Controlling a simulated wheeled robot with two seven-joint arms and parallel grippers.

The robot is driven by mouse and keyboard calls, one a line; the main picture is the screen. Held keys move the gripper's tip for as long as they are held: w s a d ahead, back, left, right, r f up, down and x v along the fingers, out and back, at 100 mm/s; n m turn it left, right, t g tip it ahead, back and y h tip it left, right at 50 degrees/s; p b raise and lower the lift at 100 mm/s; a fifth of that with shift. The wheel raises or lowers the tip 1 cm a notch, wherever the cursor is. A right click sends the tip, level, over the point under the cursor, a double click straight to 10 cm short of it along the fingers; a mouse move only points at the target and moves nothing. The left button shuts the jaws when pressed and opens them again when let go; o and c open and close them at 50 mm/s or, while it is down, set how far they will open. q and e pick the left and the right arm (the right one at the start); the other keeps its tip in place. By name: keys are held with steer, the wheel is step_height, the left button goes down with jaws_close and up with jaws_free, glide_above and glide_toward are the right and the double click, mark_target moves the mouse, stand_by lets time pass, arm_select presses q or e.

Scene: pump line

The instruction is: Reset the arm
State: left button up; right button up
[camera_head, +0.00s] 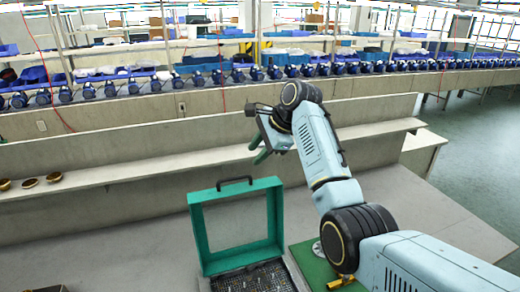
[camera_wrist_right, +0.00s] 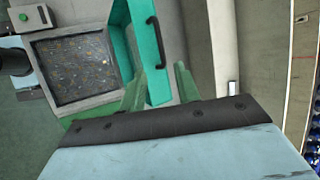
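My right arm reaches in from the lower right in the head view. Its gripper (camera_head: 259,148) is raised above the table, behind and to the right of the green-framed lid. The right wrist view shows its two green fingers (camera_wrist_right: 160,72) apart, with nothing between them. The lid (camera_head: 196,228) has a clear window and a black handle (camera_head: 235,181) and stands open on a box with a dark, speckled bed (camera_head: 250,279). In the wrist view, the lid (camera_wrist_right: 122,38) lies beyond the fingers, and the bed (camera_wrist_right: 75,65) is to its left. My left gripper is not in view.
A green mat (camera_head: 305,262) with a yellow part (camera_head: 341,282) lies right of the box, partly behind my arm. Small brass-coloured rings (camera_head: 30,183) sit on the ledge at left. Behind runs a long row of blue pumps (camera_head: 255,73). The table left of the box is mostly clear.

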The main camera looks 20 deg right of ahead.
steer(key=shift+s+d+r, duration=0.2)
steer(key=shift+r, duration=0.25)
